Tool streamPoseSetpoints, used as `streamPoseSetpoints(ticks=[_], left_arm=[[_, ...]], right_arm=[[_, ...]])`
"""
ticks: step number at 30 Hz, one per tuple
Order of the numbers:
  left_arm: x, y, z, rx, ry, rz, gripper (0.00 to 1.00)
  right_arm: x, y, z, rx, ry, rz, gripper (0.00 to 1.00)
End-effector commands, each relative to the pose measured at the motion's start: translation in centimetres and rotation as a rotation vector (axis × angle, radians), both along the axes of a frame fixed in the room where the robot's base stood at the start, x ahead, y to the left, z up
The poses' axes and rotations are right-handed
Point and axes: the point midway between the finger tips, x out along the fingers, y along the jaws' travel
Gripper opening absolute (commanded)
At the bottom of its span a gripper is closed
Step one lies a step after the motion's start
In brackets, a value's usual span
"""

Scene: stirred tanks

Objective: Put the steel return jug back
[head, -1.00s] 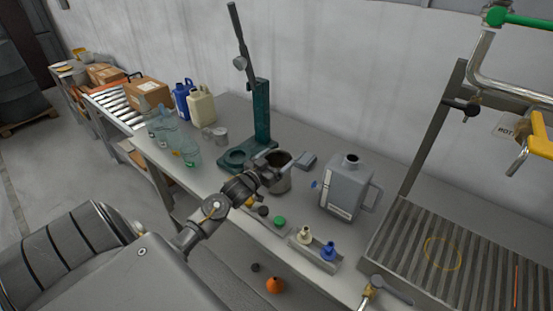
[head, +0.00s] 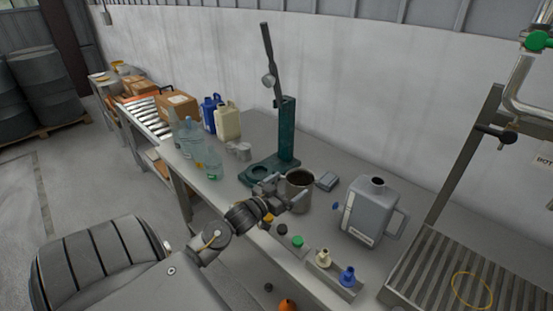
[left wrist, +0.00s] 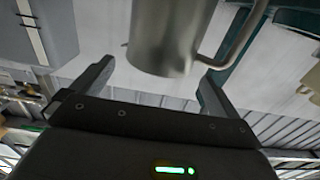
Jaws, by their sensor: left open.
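The steel jug (head: 300,193) stands upright on the grey bench, just right of the green press base. It also shows in the left wrist view (left wrist: 165,38), with its bent handle on the right of that picture. My left gripper (head: 282,194) is open beside the jug, on its near left side. In the left wrist view the two fingers (left wrist: 153,84) are spread wide and the jug's body lies beyond their tips, apart from them. My right gripper is not in view.
The green press (head: 286,135) with its lever stands behind the gripper. A grey jerrycan (head: 366,212) stands right of the jug. Blue and cream nozzles (head: 347,276) sit in a holder at the front edge. Clear bottles (head: 212,165) stand left. A ribbed drain tray (head: 440,275) is at right.

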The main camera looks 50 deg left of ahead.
Motion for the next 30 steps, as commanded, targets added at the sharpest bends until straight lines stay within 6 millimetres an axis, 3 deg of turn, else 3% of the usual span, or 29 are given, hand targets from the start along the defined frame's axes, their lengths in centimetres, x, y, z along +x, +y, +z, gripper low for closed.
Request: streamPoseSetpoints(ticks=[6,12,30], left_arm=[[-4.2,-0.1,-0.2,0.000,0.001,0.000,1.00],[-6.0,-0.2,0.0,0.000,0.000,0.000,1.00],[-6.3,-0.1,0.1,0.000,-0.001,0.000,1.00]], right_arm=[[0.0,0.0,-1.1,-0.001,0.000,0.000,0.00],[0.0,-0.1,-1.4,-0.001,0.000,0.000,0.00],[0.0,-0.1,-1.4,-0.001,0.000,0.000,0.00]])
